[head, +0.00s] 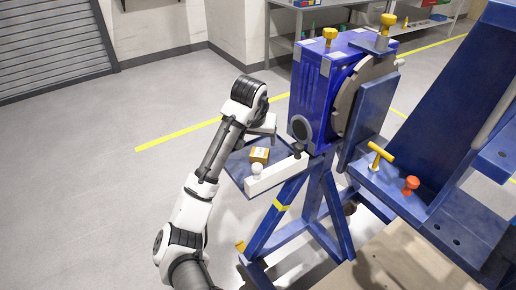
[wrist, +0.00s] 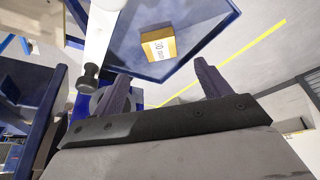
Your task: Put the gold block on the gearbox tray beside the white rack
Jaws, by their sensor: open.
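The gold block (head: 259,154) sits on the blue gearbox tray (head: 237,160), beside the white rack (head: 276,176). In the wrist view the gold block (wrist: 158,43), with a white label, lies on the tray (wrist: 196,56) apart from the white rack (wrist: 97,45). My gripper (wrist: 160,85) is open and empty. Its two fingers point toward the tray's edge, and the block is beyond the fingertips, not touching them. In the head view my gripper (head: 268,126) is by the tray's far side, partly hidden by my arm.
The blue gearbox (head: 312,95) stands just right of the tray on a blue stand. A dark knob (wrist: 88,77) is at the rack's end. A blue jig frame with a yellow T-handle (head: 380,155) and an orange knob (head: 411,184) is at right. Left floor is clear.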

